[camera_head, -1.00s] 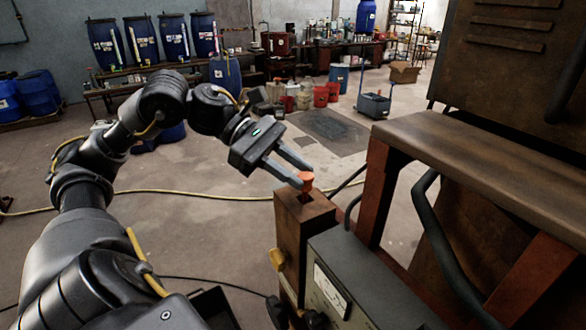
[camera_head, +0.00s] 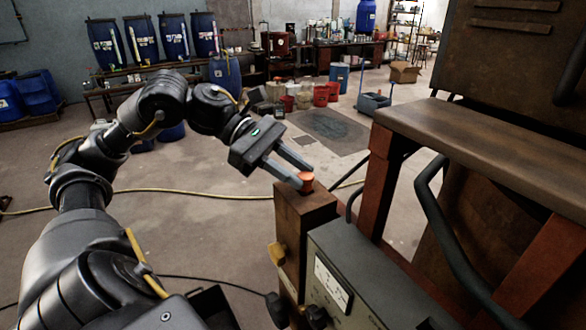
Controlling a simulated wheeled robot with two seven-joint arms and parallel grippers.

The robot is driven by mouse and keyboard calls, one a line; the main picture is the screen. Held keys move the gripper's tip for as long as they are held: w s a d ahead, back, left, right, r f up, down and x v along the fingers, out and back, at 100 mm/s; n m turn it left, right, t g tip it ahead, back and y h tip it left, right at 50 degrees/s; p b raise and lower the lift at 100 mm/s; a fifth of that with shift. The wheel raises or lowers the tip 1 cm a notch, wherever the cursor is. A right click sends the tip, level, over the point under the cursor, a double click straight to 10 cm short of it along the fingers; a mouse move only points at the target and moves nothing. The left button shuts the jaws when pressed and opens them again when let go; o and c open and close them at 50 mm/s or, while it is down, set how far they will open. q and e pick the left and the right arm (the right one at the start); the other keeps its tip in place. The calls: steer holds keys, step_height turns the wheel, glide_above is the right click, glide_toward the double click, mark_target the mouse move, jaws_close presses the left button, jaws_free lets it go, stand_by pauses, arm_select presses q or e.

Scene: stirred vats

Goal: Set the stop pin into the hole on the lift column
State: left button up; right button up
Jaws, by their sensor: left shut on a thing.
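The stop pin (camera_head: 306,180) is a small orange-red piece with a wider head, at the top of the rusty brown lift column (camera_head: 291,235). My left gripper (camera_head: 304,177) reaches in from the left and is shut on the pin. The pin's lower end is at the column's top face. The hole is hidden behind the pin, so I cannot tell whether its shank is inside. My right gripper is not in view.
A grey box with a dial gauge (camera_head: 331,285) stands right beside the column. A rusty frame with a wide ledge (camera_head: 480,148) and a dark bent pipe (camera_head: 448,235) fills the right. A yellow hose (camera_head: 190,193) crosses the open floor.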

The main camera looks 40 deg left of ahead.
arm_select(q)
steer(key=shift+f, duration=0.2)
stand_by(0.3)
steer(key=o, duration=1)
steer(key=shift+o, duration=0.2)
steer(key=shift+b, duration=0.3)
steer(key=shift+a+b, duration=0.25)
steer(key=shift+b, duration=0.05)
steer(key=b+v, duration=0.6)
steer(key=v, duration=0.4)
steer(key=shift+r, duration=0.2)
